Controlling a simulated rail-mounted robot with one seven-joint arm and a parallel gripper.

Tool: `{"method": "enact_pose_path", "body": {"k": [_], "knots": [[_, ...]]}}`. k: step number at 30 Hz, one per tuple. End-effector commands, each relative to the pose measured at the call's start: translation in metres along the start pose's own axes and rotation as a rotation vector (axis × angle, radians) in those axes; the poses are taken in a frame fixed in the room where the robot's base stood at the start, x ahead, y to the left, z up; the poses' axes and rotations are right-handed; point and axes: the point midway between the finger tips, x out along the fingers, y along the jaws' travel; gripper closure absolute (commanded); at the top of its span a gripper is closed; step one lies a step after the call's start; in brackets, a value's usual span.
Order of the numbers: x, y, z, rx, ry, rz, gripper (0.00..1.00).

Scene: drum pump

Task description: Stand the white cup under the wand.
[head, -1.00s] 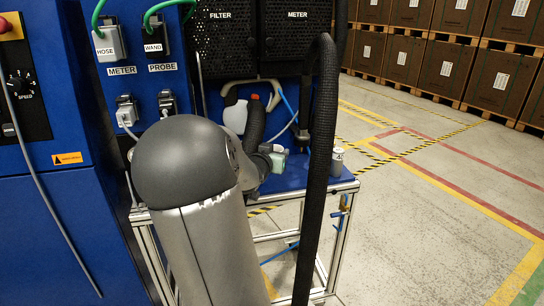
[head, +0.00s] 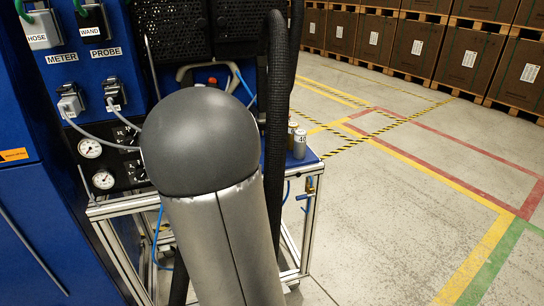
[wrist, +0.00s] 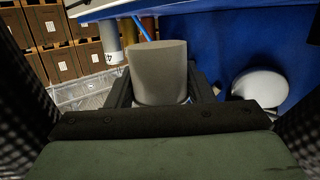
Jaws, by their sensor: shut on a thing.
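In the wrist view a plain pale cup (wrist: 158,72), likely the white cup, sits between the fingers of my gripper (wrist: 160,97). The gripper is shut on it, with a dark finger on each side. In the head view my arm hides the gripper and cup. A "WAND" label (head: 90,31) is on a holder at the upper left of the blue panel, with a green hose above it. I cannot make out the wand itself.
Labelled small cylinders (head: 300,145) stand at the table's right edge; they also show in the wrist view (wrist: 108,45). A thick black hose (head: 279,90) hangs beside my arm. A rounded white thing (wrist: 262,88) is right of the cup. Floor right of the table is clear.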

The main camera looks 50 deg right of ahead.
Motion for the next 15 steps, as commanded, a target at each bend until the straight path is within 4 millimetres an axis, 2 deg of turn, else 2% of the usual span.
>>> {"method": "enact_pose_path", "body": {"k": [6, 15], "knots": [[0.058, 0.002, -0.011, 0.001, 0.002, 0.006, 0.77], [0.135, 0.002, -0.028, 0.0, 0.002, 0.004, 0.77]]}}
